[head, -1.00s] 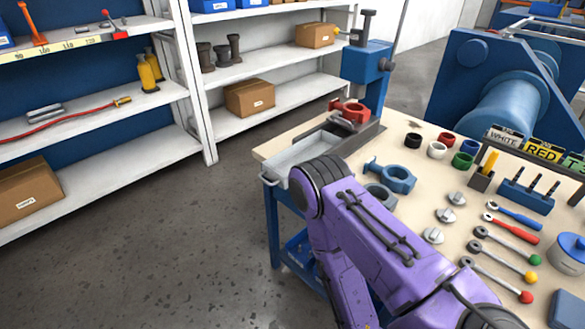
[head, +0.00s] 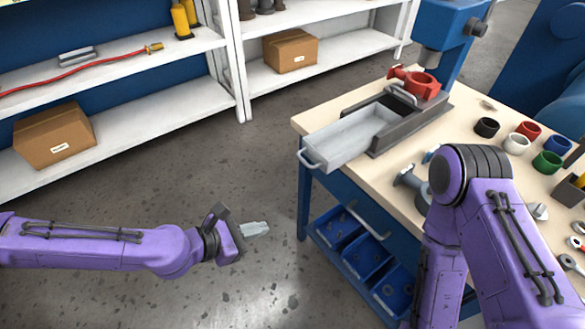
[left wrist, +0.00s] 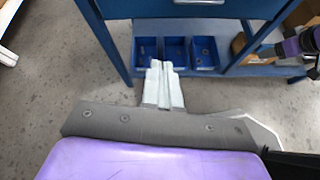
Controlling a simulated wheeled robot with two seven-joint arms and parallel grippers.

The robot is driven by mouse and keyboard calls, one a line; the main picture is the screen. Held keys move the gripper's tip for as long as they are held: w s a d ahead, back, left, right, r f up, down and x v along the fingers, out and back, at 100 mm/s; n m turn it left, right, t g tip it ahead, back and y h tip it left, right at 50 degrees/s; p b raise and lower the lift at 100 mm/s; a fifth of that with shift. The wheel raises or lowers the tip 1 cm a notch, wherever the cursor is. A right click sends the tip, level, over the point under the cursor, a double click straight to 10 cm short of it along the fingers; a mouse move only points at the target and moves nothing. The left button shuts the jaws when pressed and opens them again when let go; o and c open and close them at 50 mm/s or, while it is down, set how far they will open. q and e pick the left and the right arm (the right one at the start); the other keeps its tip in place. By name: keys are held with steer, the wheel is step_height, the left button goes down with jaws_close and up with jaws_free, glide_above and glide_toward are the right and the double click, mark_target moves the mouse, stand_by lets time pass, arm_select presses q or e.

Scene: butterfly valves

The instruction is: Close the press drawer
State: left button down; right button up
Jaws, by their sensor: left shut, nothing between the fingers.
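The press drawer (head: 338,150) is a light grey open tray with a bar handle (head: 312,160) at its front. It is pulled out from the dark base of the blue press (head: 445,38) and sticks out past the table's left edge.
The table (head: 400,160) carries coloured rings and valve parts. Blue bins (head: 337,228) stand on its lower shelf, also seen in the left wrist view (left wrist: 175,50). White shelves (head: 150,115) stand behind. The floor between shelves and table is clear.

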arm_select(q)
steer(key=w+a+r+n+t+h, duration=0.1)
steer(key=w+r, duration=0.1)
steer(key=r, duration=0.3)
steer(key=w+a+r+n+t+h, duration=0.1)
steer(key=w+a+r+n, duration=0.1)
steer(key=r, duration=0.3)
steer(key=b, duration=0.2)
glide_toward(303, 162)
steer(key=x, duration=0.6)
steer(key=shift+w+d+f, duration=0.2)
steer(key=shift+w+d, duration=0.05)
steer(key=shift+d, duration=0.05)
